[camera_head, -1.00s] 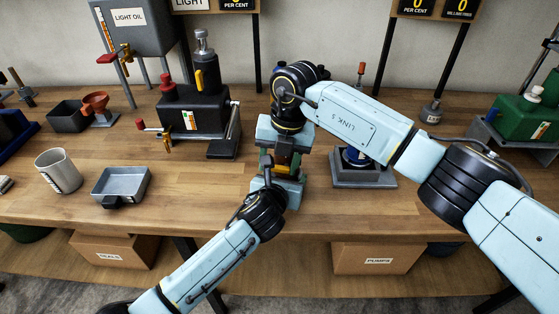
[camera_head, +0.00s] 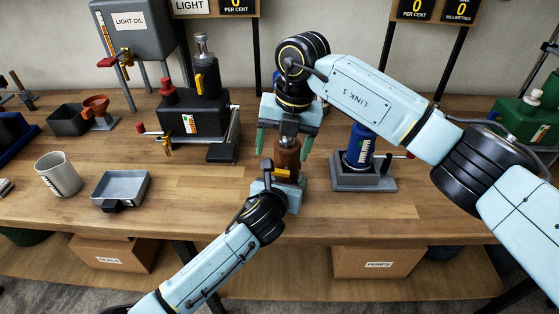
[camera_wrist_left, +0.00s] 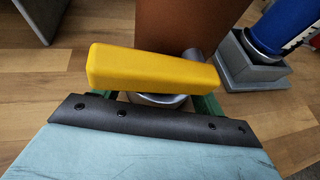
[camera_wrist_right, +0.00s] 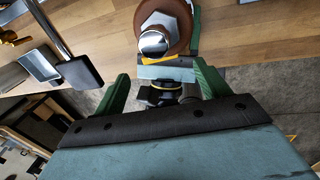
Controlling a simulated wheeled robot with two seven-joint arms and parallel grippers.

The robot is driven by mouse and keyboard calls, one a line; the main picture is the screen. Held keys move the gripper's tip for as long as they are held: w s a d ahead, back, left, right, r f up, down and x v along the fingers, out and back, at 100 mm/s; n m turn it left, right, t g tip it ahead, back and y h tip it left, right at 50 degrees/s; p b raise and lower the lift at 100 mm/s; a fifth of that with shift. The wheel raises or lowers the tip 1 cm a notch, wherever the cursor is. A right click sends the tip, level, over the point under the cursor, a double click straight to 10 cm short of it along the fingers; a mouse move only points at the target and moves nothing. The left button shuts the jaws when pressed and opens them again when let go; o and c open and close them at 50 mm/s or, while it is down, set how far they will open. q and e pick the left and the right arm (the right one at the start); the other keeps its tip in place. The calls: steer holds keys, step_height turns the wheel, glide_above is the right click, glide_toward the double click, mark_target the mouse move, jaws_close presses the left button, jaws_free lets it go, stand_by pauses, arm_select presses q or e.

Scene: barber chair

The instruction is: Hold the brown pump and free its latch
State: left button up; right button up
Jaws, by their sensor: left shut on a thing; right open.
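The brown pump (camera_head: 287,155) stands upright near the table's front edge, with a metal top. Its yellow latch (camera_head: 284,172) lies across its front, low down. The latch fills the middle of the left wrist view (camera_wrist_left: 150,70), in front of the brown body (camera_wrist_left: 180,22). My left gripper (camera_head: 274,183) is shut on the pump's lower part, below the latch; its fingertips are largely hidden. My right gripper (camera_head: 284,143) is open above the pump, fingers apart on either side of its top. In the right wrist view the metal top (camera_wrist_right: 155,43) lies beyond the fingers, apart from them.
A blue pump (camera_head: 360,146) sits in a grey holder (camera_head: 365,184) to the right. A dark machine (camera_head: 195,120) with levers stands left behind. A grey tray (camera_head: 121,188) and white mug (camera_head: 58,174) lie left. The table between tray and brown pump is clear.

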mark_target(287, 172)
arm_select(q)
steer(key=shift+r, duration=0.15)
arm_select(e)
step_height(287, 172, up, 6)
steer(key=d, duration=0.1)
steer(key=shift+r, duration=0.1)
arm_select(q)
steer(key=o, duration=1.9)
steer(key=shift+o, duration=0.2)
steer(key=shift+s, duration=0.1)
